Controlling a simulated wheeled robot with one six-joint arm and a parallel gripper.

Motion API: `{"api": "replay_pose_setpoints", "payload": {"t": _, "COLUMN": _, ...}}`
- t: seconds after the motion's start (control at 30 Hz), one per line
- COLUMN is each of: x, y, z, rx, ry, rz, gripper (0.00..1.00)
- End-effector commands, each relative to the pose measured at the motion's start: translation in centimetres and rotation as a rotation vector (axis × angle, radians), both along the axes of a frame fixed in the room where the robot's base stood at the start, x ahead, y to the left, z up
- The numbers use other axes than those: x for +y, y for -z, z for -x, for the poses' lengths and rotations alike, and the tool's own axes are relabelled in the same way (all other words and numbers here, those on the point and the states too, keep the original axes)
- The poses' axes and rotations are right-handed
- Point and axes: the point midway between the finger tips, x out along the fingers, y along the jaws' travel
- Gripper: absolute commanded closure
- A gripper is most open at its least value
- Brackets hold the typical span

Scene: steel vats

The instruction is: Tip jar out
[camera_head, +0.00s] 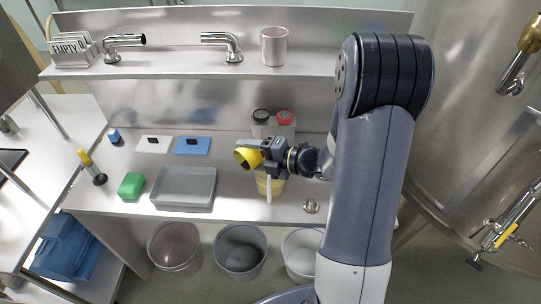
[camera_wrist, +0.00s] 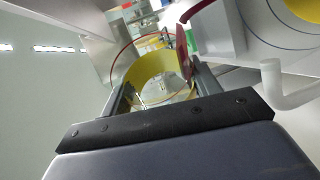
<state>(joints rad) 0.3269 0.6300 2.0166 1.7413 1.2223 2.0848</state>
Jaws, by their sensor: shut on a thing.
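My gripper (camera_head: 262,154) is shut on a small yellow jar (camera_head: 245,158) above the steel bench. The jar is tilted to the left, and its dark round opening faces left and down. In the wrist view the yellow jar (camera_wrist: 150,64) shows as a curved wall between the two dark fingers. What is inside it cannot be made out. A clear jug with yellowish contents (camera_head: 265,185) and a white handle stands below and beside my gripper, partly hidden by it. The pale handle also shows at the right of the wrist view (camera_wrist: 275,90).
A grey tray (camera_head: 185,203), a green block (camera_head: 131,186) and a blue board (camera_head: 193,146) lie left on the bench. Containers with a black lid (camera_head: 261,115) and a red lid (camera_head: 285,117) stand behind my gripper. Several bins stand below. A shelf (camera_head: 180,68) overhangs the back.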

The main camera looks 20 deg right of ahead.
Motion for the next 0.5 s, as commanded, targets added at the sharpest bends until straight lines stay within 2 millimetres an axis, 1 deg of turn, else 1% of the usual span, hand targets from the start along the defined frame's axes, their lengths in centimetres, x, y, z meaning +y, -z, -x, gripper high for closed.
{"api": "replay_pose_setpoints", "payload": {"t": 0.5, "x": -0.16, "y": 0.16, "z": -0.08, "rx": 0.025, "ry": 0.000, "rz": -0.049, "gripper": 0.80}}
